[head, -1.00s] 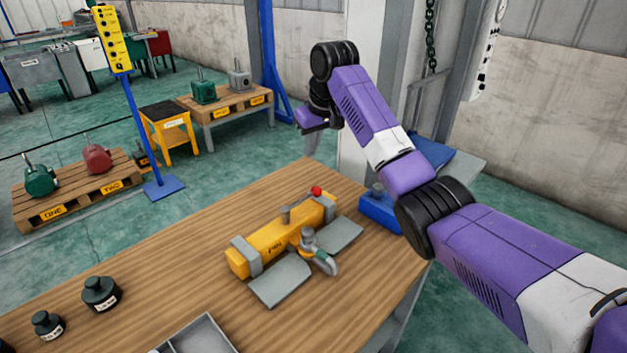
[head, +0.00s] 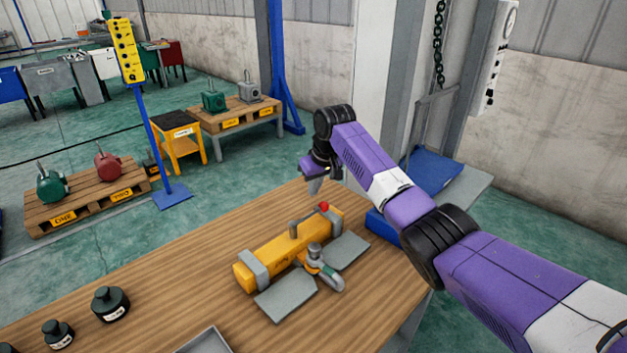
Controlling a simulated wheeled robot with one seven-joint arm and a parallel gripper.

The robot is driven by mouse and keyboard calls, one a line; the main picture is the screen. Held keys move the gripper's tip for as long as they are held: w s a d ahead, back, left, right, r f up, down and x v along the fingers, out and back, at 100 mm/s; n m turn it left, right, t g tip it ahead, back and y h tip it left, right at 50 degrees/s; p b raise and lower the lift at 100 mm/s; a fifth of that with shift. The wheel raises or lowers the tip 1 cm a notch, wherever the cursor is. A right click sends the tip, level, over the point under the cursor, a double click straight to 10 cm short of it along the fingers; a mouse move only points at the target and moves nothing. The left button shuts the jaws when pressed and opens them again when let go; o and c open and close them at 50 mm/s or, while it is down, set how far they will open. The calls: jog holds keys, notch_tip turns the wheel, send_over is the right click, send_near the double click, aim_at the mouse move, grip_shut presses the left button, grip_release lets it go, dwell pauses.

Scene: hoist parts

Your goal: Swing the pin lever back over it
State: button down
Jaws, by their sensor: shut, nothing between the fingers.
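A grey hook-like fitting (head: 325,272) with a yellow part sits at the beam's near side. My gripper (head: 314,188) points down just behind and above the red knob. It looks shut and empty. Whether it touches the knob is hard to tell.
Two grey plates (head: 286,296) lie beside the beam. Black weights (head: 110,303) stand at the table's left, and a grey tray (head: 205,342) at its front edge. A blue block (head: 384,226) is at the right, under my arm. The wooden table's left middle is clear.

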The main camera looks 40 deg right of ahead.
aim_at(309, 215)
jog(key=shift+s+a+f+p, duration=0.15)
jog(key=shift+s+p, duration=0.1)
jog(key=shift+s, duration=0.5)
jog(key=shift+s+a+f+p, duration=0.15)
jog(key=shift+s+p, duration=0.1)
jog(key=shift+s, duration=0.5)
jog(key=shift+s, duration=0.1)
